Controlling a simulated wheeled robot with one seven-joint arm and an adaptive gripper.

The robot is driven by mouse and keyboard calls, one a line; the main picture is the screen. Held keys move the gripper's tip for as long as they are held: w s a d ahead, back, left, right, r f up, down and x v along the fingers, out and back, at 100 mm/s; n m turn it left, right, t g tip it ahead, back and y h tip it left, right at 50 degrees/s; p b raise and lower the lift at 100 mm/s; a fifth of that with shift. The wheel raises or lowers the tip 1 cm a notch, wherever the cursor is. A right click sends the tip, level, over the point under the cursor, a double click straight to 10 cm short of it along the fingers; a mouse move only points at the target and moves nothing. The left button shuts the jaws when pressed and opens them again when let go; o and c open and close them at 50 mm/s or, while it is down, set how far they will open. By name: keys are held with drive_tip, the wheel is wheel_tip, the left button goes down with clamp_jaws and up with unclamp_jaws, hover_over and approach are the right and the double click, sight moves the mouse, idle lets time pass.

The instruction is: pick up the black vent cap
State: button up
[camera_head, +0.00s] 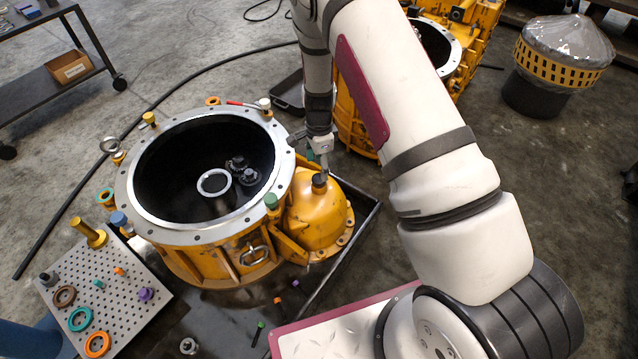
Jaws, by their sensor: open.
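A small black cap (320,182), which looks like the black vent cap, sits on top of the yellow domed cover (318,215) at the right side of the large yellow housing. My gripper (323,168) reaches down from above and is open, with its fingertips just over or beside the cap. The fingers are small here, and I cannot tell whether they touch the cap or stand around it.
The housing's silver flange (136,211) carries several coloured plugs. A perforated plate (120,295) at lower left holds coloured rings and plugs. A second yellow housing (462,75) stands behind my arm. A dark tray edge (352,245) runs right of the dome.

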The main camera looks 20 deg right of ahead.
sight(319, 178)
drive_tip(key=shift+f+b, duration=1.45)
drive_tip(key=shift+f, duration=1.4)
drive_tip(key=shift+c, duration=0.6)
drive_tip(key=shift+r, duration=0.1)
drive_tip(key=c, duration=1.2)
